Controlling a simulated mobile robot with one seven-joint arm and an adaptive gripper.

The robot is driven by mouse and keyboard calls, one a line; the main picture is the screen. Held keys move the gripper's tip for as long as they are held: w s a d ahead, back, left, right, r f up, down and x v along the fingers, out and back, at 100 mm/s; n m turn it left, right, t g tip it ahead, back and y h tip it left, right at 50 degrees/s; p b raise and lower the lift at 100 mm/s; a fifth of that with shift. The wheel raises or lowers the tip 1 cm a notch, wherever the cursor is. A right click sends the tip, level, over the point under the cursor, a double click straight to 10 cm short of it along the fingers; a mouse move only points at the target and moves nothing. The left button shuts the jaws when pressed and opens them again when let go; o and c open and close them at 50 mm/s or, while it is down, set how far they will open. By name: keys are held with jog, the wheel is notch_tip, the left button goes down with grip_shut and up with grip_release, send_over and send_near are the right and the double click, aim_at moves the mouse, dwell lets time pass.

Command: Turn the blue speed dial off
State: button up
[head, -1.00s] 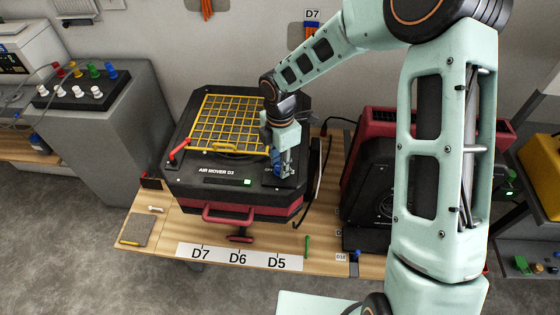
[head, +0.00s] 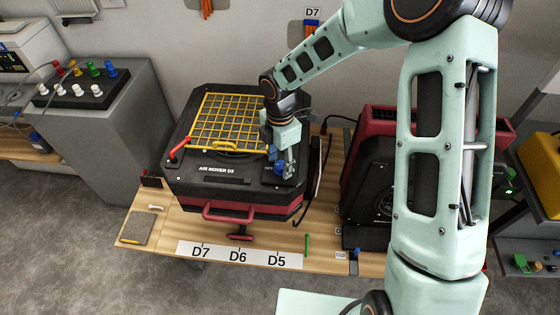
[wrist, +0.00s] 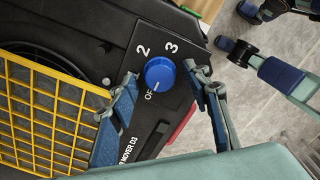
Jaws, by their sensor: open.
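The blue speed dial (wrist: 160,73) sits on the black top panel of the air mover (head: 220,190), near its right side. In the wrist view its white mark points towards the partly covered "OF" lettering, away from the 2 and 3. It also shows in the head view (head: 280,168). My gripper (wrist: 163,79) is open, with one finger on each side of the dial. Gaps show between the fingers and the dial, and it holds nothing. The small display on the air mover's front is dark.
A yellow grille (head: 227,122) and a red lever (head: 180,148) are on the air mover's top, left of the dial. A red and black machine (head: 375,170) stands close on the right. The wooden bench (head: 150,225) has small items along its front.

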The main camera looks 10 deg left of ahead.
aim_at(280, 165)
notch_tip(280, 165, up, 12)
dwell(0.5)
dwell(0.3)
